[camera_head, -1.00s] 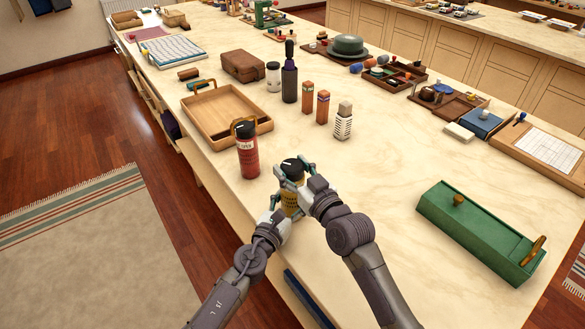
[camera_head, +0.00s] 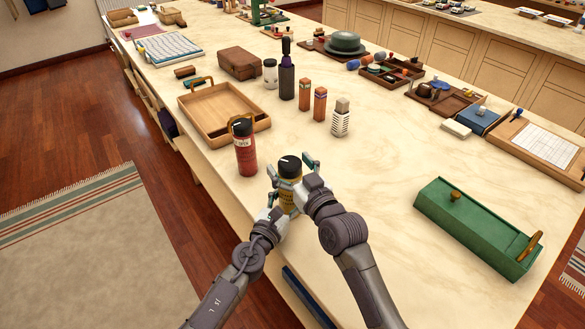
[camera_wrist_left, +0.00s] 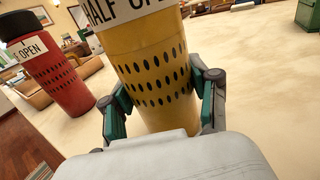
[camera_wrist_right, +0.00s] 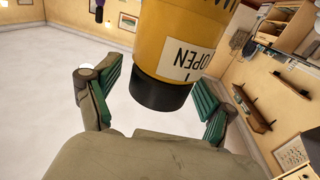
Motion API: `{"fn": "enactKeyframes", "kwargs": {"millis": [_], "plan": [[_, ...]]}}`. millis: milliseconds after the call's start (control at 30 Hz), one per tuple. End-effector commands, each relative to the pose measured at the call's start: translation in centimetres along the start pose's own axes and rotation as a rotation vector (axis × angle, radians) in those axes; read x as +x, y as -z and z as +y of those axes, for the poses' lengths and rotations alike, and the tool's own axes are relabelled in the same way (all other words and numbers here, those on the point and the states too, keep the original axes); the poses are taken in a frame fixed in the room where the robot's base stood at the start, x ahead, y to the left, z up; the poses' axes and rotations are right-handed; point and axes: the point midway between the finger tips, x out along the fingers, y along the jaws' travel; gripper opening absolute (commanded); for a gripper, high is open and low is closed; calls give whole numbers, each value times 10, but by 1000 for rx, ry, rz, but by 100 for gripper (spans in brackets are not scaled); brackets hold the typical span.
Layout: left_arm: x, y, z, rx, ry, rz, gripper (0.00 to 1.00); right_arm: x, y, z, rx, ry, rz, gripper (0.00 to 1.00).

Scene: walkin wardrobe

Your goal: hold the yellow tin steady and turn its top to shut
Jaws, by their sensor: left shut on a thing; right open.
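The yellow tin (camera_head: 288,197) stands near the counter's front edge with its black top (camera_head: 289,166) uppermost. In the left wrist view the dotted yellow body (camera_wrist_left: 150,65) sits between the fingers of my left gripper (camera_wrist_left: 162,105), which is shut on it. A white label on it reads "HALF OPE", the rest cut off. My right gripper (camera_head: 293,169) is open, its fingers apart on either side of the top. The right wrist view shows the black top (camera_wrist_right: 160,93) upside down between the spread fingers, with gaps on both sides, and a label reading "OPEN".
A red tin (camera_head: 245,152) with a black top and an "OPEN" label stands just left. A wooden tray (camera_head: 190,122) lies behind it. Shakers (camera_head: 320,104) and a dark bottle (camera_head: 287,80) stand farther back. A green box (camera_head: 470,230) is at right, with bare counter between.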

Motion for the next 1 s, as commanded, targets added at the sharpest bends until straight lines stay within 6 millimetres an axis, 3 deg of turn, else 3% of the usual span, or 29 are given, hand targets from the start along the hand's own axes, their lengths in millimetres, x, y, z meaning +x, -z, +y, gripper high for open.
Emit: {"fn": "enactKeyframes", "kwargs": {"millis": [167, 600, 800, 1000], "plan": [[0, 0, 0, 0, 0, 0, 16, -16, -1, 0, 0, -1, -1, 83], [0, 0, 0, 0, 0, 0, 16, -103, -2, 0, -1, -1, -3, 83], [0, 0, 0, 0, 0, 0, 16, -119, 0, 0, 0, 0, -1, 83], [0, 0, 0, 0, 0, -1, 16, -120, 0, 0, 0, 0, 0, 83]]}}
